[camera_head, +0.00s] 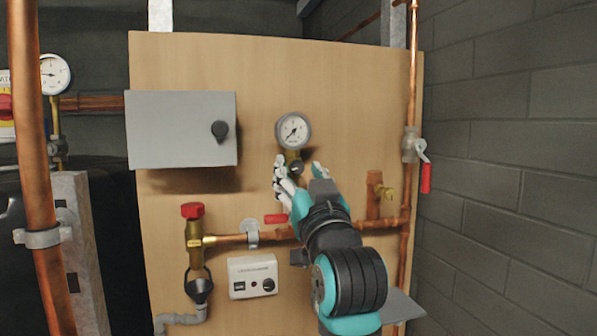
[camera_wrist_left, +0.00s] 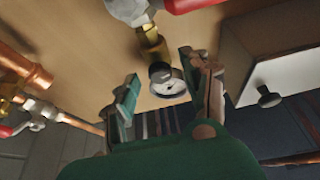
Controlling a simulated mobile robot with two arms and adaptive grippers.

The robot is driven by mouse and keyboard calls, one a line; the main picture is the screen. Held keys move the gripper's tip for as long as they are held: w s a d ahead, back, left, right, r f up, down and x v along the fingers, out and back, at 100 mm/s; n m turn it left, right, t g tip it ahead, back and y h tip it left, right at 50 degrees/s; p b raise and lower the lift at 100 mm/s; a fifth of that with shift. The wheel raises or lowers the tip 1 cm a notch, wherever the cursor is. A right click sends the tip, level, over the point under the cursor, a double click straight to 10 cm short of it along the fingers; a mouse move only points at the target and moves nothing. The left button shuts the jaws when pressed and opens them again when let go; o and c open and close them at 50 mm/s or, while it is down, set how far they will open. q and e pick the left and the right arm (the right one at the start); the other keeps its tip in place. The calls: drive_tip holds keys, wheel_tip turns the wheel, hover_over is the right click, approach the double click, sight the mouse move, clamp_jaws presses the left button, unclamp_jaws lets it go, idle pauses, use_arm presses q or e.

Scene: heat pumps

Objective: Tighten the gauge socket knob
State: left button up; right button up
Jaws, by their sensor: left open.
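The round pressure gauge (camera_head: 293,130) sits on the wooden board, with a brass socket (camera_head: 291,156) below it. A small dark knob (camera_head: 297,168) is on the socket. My left gripper (camera_head: 298,165) is open, with one finger to each side of the knob in the picture. In the left wrist view, the brass socket (camera_wrist_left: 152,42) and the dark round knob (camera_wrist_left: 160,72) show between the open fingers. A pale round face behind the knob looks like the gauge (camera_wrist_left: 174,85). I cannot tell whether either finger touches the knob. My right gripper is not in view.
A grey box (camera_head: 180,130) with a black knob is left of the gauge. A red lever (camera_head: 275,218) and copper pipe (camera_head: 275,234) run below my gripper. A red-handled valve (camera_head: 425,170) is at right, before the block wall (camera_head: 510,130).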

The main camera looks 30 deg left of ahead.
use_arm(q)
drive_tip(key=shift+s+d, duration=0.1)
drive_tip(key=shift+c, duration=1)
clamp_jaws()
drive_tip(key=shift+r+m+t+h+p, duration=0.1)
drive_tip(key=shift+m+t+h+p, duration=0.5)
drive_tip(key=shift+m, duration=1.1)
